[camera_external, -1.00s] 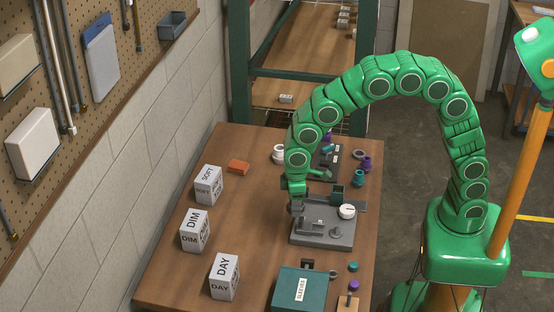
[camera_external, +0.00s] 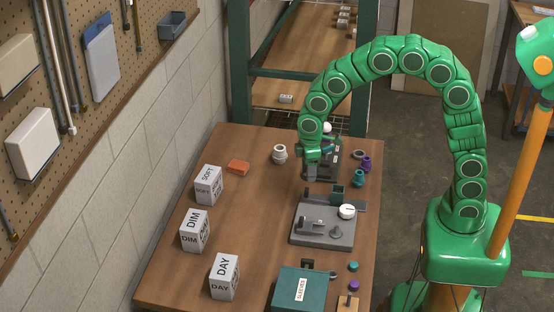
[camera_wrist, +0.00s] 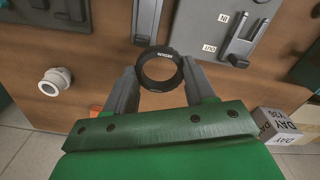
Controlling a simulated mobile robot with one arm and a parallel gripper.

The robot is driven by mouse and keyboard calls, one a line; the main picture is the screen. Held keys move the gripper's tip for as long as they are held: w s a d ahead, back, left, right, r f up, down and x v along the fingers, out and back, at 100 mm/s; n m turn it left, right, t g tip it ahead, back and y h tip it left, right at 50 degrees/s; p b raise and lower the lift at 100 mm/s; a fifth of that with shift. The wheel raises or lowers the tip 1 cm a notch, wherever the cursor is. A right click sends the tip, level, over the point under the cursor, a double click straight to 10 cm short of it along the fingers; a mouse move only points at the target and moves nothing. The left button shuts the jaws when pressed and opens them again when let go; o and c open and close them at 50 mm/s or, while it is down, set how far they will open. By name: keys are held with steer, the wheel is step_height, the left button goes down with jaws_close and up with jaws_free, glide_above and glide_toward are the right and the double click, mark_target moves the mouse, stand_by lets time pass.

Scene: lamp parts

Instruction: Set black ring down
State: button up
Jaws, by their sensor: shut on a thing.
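In the wrist view, the black ring (camera_wrist: 160,50) with small pale lettering on its rim sits between the two fingertips of my gripper (camera_wrist: 160,69). The gripper is shut on it, one finger at each side. Bare brown table shows through the ring's hole. In the external view, my gripper (camera_external: 312,174) is low over the far part of the table, at the left edge of a dark labelled plate. The ring cannot be made out there. I cannot tell its height above the table.
A grey fixture (camera_external: 318,237) with a white dial stands nearer the camera. A pale grey collar (camera_external: 280,154) and an orange block (camera_external: 238,167) lie to the left. Purple and teal parts (camera_external: 358,177) stand to the right. The wrist view shows a labelled grey plate (camera_wrist: 210,35) beside the ring.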

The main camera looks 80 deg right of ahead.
steer(key=d, duration=0.1)
glide_above(269, 197)
steer(key=shift+f, duration=6.5)
steer(key=shift+f, duration=0.15)
steer(key=o, duration=1)
